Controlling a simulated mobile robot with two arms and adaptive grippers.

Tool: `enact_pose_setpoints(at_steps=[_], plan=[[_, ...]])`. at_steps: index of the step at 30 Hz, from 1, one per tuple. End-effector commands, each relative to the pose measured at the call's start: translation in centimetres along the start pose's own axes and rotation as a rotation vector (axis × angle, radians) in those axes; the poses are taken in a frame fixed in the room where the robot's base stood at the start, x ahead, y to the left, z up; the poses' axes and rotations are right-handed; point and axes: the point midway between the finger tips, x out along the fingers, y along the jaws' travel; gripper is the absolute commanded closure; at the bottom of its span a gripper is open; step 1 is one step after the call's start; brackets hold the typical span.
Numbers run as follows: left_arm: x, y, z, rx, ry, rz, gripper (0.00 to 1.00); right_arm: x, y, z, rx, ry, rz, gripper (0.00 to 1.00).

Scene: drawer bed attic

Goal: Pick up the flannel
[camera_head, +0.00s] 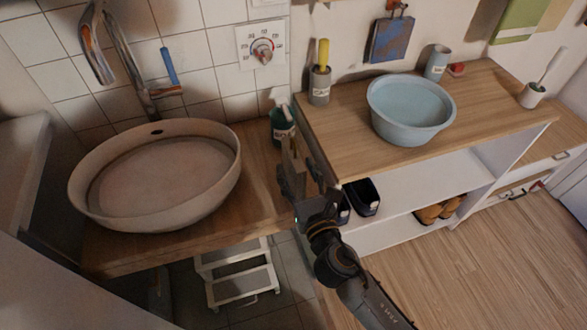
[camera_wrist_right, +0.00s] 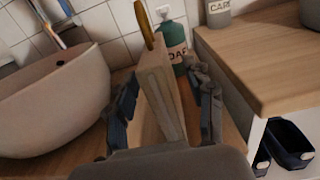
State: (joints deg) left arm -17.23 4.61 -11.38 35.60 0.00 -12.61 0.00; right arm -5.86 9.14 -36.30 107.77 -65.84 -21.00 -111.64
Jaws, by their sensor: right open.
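No thing in view is clearly recognisable as a flannel. A blue-grey piece with brown patches (camera_head: 391,40), perhaps cloth, hangs from a wall hook above the shelf unit. My right gripper (camera_head: 299,178) is open over the wooden counter, between the basin and the shelf unit. A beige upright slab (camera_head: 294,150) stands between its spread fingers. In the right wrist view the slab (camera_wrist_right: 160,88) shows gaps to both fingers (camera_wrist_right: 168,108), and a gold-brown stick (camera_wrist_right: 144,22) shows at its top. I cannot tell what the slab is. My left gripper is not in view.
A green soap bottle (camera_head: 283,124) stands just behind the slab. The round basin (camera_head: 90,205) with its tap is on the left. The shelf unit's wooden top (camera_head: 340,140) rises close to the right finger and carries a blue bowl (camera_head: 411,108) and a brush cup (camera_head: 320,88).

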Motion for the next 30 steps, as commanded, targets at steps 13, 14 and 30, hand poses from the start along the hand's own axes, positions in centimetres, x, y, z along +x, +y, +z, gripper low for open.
enact_pose_setpoints(at_steps=[13,14,30], plan=[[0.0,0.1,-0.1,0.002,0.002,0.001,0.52,3.0,-0.1,-0.4,0.0,0.0,0.0,0.47],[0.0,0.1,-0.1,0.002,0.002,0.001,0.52,3.0,-0.1,-0.4,0.0,0.0,0.0,0.47],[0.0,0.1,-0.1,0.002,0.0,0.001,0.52,3.0,-0.1,-0.3,0.0,0.0,0.0,1.0]])
